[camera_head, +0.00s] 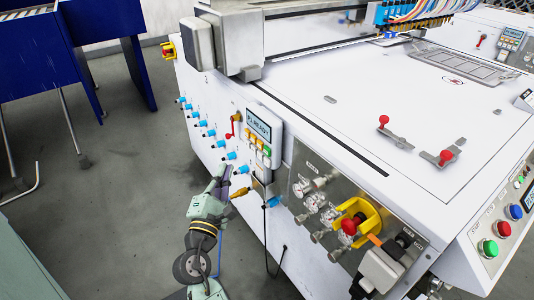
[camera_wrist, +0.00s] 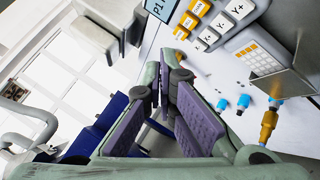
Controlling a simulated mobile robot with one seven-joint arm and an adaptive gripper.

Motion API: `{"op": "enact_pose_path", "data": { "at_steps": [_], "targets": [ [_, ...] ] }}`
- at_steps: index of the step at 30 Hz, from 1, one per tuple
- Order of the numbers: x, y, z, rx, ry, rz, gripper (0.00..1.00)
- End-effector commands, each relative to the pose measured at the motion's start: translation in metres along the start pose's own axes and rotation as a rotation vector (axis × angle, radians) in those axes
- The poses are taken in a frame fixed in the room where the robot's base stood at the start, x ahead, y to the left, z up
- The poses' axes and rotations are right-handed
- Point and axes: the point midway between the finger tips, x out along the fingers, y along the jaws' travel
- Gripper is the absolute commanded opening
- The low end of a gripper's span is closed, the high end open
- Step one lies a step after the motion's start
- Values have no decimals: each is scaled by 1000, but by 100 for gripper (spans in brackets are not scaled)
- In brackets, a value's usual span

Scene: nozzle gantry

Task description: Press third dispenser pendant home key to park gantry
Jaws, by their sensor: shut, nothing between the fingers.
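A white pendant (camera_head: 260,140) is on the machine's left side, with a lit display (camera_head: 259,126) reading READY and a column of orange and green keys. In the wrist view the tilted pendant shows a display corner (camera_wrist: 160,8), orange keys (camera_wrist: 190,20) and white axis keys (camera_wrist: 221,24). I cannot tell which key is home or whether this is the third pendant. My gripper (camera_head: 223,170) is below and left of the pendant in the head view. In the wrist view my gripper's purple-padded fingers (camera_wrist: 172,72) are shut and empty, their tips close to the lower orange keys; contact cannot be told.
Blue fittings (camera_head: 203,123) line the machine's side, and a brass-coloured fitting (camera_head: 240,192) is near my gripper. A yellow-guarded red knob (camera_head: 350,226) and gauges are to the right. Another pendant (camera_head: 510,38) is at the far right.

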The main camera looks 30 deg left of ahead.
Motion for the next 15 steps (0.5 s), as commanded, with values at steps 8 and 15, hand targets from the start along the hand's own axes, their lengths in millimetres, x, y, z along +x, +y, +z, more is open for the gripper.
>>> {"op": "enact_pose_path", "data": {
  "at_steps": [8,15],
  "targets": [
    [8,-5,6,0,-2,0,0],
    [32,-21,24,0,-2,-1,0]
  ]
}}
